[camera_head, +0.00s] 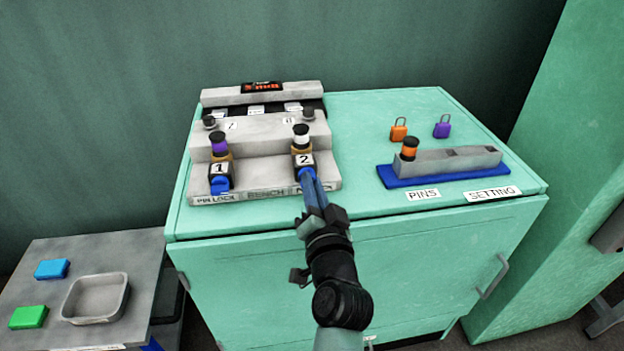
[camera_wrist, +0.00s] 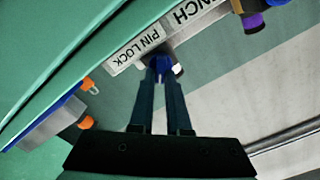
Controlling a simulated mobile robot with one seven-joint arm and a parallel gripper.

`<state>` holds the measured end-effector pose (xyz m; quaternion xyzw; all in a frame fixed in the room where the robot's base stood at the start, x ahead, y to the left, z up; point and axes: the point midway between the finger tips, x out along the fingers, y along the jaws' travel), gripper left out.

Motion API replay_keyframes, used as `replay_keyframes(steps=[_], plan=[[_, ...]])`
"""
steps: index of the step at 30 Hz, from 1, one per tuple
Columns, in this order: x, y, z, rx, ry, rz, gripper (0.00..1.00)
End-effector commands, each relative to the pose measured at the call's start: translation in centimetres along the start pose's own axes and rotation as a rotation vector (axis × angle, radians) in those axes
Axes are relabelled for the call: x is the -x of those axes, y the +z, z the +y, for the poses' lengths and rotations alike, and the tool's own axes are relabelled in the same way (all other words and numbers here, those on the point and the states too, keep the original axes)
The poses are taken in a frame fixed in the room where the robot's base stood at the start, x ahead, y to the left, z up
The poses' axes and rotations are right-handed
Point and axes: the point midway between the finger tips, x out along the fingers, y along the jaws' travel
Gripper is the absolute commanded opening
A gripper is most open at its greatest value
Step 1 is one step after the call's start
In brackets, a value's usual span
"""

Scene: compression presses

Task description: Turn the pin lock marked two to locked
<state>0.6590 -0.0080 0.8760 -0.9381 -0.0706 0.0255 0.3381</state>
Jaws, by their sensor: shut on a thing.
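The pin lock marked two (camera_head: 304,161) is a dark block on the right of the grey press, below a pin with a white band and black cap (camera_head: 301,136). My gripper (camera_head: 309,179) reaches it from the front, and its fingers hide most of the lock's knob. In the wrist view the fingertips (camera_wrist: 163,72) close on a small blue knob (camera_wrist: 163,64) beside the PIN LOCK label (camera_wrist: 138,45). Whether the knob stands at locked cannot be told. The pin lock marked one (camera_head: 219,170) has its blue knob showing, with a purple-banded pin (camera_head: 219,145) above it.
A blue tray (camera_head: 388,181) with a grey block and an orange-banded pin (camera_head: 409,149) stands to the right. Orange (camera_head: 399,131) and purple (camera_head: 441,128) padlocks lie behind it. A side table at left holds a grey bin (camera_head: 95,297).

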Motion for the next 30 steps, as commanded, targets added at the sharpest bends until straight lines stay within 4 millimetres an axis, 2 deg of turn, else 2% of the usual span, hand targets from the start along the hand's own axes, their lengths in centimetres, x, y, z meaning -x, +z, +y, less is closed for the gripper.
replay_keyframes(steps=[18,30], plan=[[0.02,0.03,0.38,-0.576,0.002,-0.001,0.0],[0.02,0.26,0.6,-0.825,0.002,-0.001,0.0]])
